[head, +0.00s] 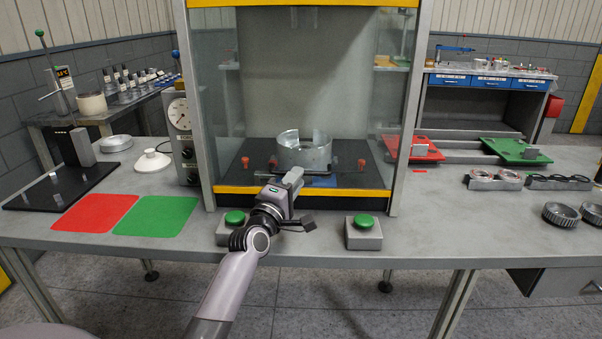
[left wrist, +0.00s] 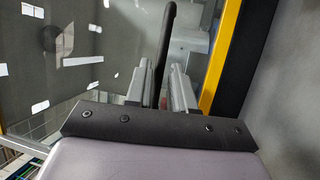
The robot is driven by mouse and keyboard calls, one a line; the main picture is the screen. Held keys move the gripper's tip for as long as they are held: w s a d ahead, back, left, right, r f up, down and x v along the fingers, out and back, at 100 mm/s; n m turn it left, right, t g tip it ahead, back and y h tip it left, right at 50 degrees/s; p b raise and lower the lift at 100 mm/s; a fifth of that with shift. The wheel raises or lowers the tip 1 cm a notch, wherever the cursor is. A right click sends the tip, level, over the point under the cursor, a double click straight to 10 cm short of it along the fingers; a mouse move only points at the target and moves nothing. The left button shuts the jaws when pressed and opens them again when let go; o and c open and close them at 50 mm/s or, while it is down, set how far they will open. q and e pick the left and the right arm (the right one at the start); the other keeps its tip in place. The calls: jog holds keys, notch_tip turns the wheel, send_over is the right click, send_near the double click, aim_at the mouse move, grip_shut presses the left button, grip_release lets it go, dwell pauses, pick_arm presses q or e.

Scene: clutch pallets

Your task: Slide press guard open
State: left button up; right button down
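The press guard is a clear panel; its yellow lower edge (head: 345,193) lies low across the press front, just above the table, so the guard looks down. A dark curved guard handle (left wrist: 165,45) shows in the left wrist view. My left gripper (head: 293,178) is at the guard's front, just above the yellow edge. In the left wrist view its two fingers (left wrist: 160,88) stand close on both sides of the handle and look shut on it; fingertip contact is partly hidden. Behind the panel a metal ring part (head: 303,152) sits in the press. My right gripper is not in view.
Two green-button boxes (head: 363,232) (head: 233,226) stand at the table front, one beside my left wrist. Red (head: 94,213) and green mats (head: 153,216) lie at left. A gauge box (head: 182,135) stands against the press's left side. Gear parts (head: 562,215) lie at right.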

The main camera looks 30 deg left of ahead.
pick_arm(q)
jog(key=shift+x, duration=1.75)
grip_shut()
